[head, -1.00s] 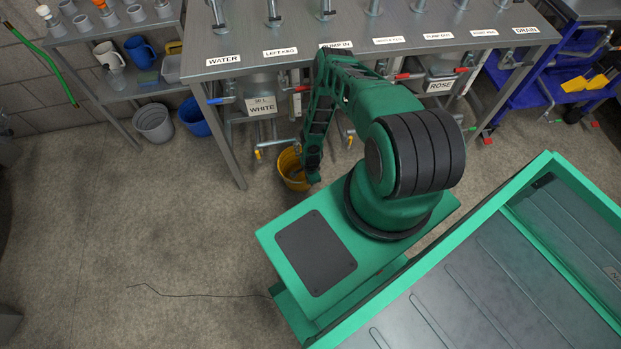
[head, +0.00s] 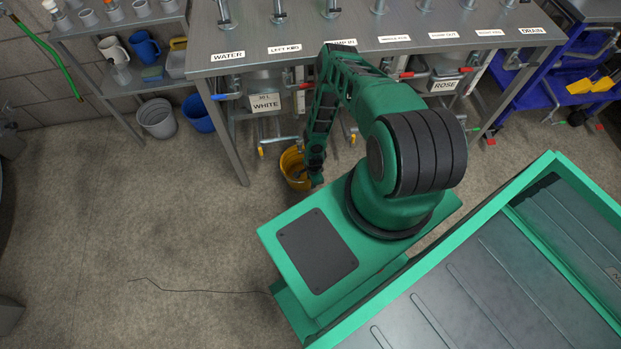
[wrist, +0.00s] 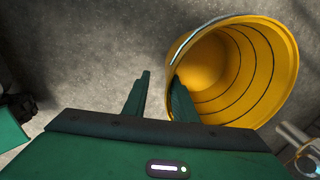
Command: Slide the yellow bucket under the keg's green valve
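The yellow bucket (head: 289,167) stands on the floor at the front of the steel table, left of my arm's lower end. In the wrist view the bucket (wrist: 268,62) is at the upper right, its open mouth toward the camera. My gripper (wrist: 161,76) is open, with floor visible between its fingers. The right finger overlaps the bucket's left rim; the left finger is outside it. Whether either finger touches the wall I cannot tell. In the head view the gripper is mostly hidden by my arm. I cannot make out a green valve; a metal fitting (wrist: 298,139) shows beside the bucket.
The steel table (head: 300,35) carries taps and labels. Below it are the WHITE sign (head: 266,103), a yellow-handled valve (head: 261,151) and red-handled valves. A grey bucket (head: 157,118) and blue bucket (head: 197,113) stand at left. A blue cart is at right. Floor at left is open.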

